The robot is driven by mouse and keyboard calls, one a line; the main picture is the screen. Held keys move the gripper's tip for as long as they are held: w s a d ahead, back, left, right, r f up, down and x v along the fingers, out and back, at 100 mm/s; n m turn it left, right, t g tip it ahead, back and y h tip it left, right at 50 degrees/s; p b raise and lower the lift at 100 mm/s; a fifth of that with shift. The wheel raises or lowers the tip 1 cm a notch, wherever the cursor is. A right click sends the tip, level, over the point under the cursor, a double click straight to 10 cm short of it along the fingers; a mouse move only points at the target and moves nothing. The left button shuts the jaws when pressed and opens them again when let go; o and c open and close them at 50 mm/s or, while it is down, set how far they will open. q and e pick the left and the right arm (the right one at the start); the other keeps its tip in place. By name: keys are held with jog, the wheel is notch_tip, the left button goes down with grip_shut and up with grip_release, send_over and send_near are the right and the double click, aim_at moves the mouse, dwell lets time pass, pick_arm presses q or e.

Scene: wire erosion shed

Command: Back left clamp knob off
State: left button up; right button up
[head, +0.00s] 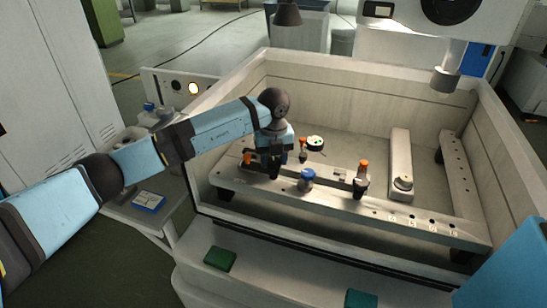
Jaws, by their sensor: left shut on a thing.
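My left gripper (271,172) reaches down over the left end of the pale front rail (335,193) in the machine tank. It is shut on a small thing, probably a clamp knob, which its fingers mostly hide. A small orange part (248,157) shows just left of the fingers. A dark clamp with an orange top (303,143) stands just right of the gripper, beside a round pale disc with dark marks (316,143). A blue-topped knob (307,175) sits on the rail. Another orange-topped clamp (362,168) stands further right. My right gripper is out of view.
The tank's pale walls (330,80) surround the rails. A second rail (400,160) with a round fitting (403,184) stands to the right. A nozzle head (446,78) hangs at upper right. A side table (150,212) stands left of the tank, below my left arm.

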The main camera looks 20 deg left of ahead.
aim_at(273, 160)
pick_arm(q)
jog(key=shift+n, duration=0.6)
jog(key=o, duration=0.9)
jog(key=shift+o, duration=0.2)
notch_tip(273, 160, up, 14)
jog(key=b, duration=0.1)
